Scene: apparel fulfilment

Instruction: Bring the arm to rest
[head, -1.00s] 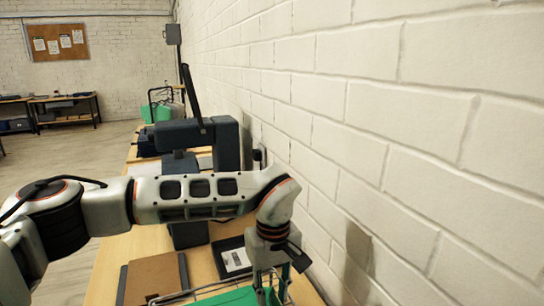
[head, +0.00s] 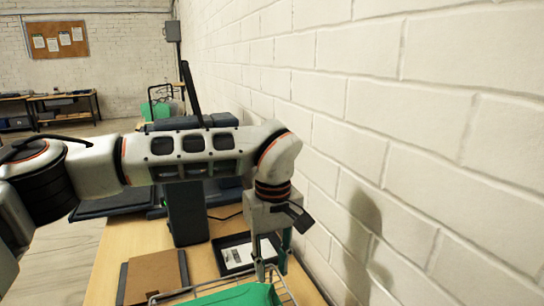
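My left arm reaches in from the left across the bench. My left gripper (head: 271,268) points down at the right side of the bench, close to the wall. Its two fingers are spread apart, and I see nothing held between them. The fingertips are just above or behind the far edge of a wire basket with a green lining (head: 235,296); I cannot tell whether they touch it. My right gripper is not in view.
The wooden bench (head: 118,245) holds a black tray with a white card (head: 236,257), a brown clipboard or folder (head: 152,276) and dark equipment (head: 187,212) behind my arm. The white brick wall (head: 420,130) closes off the right side. Open floor lies to the left.

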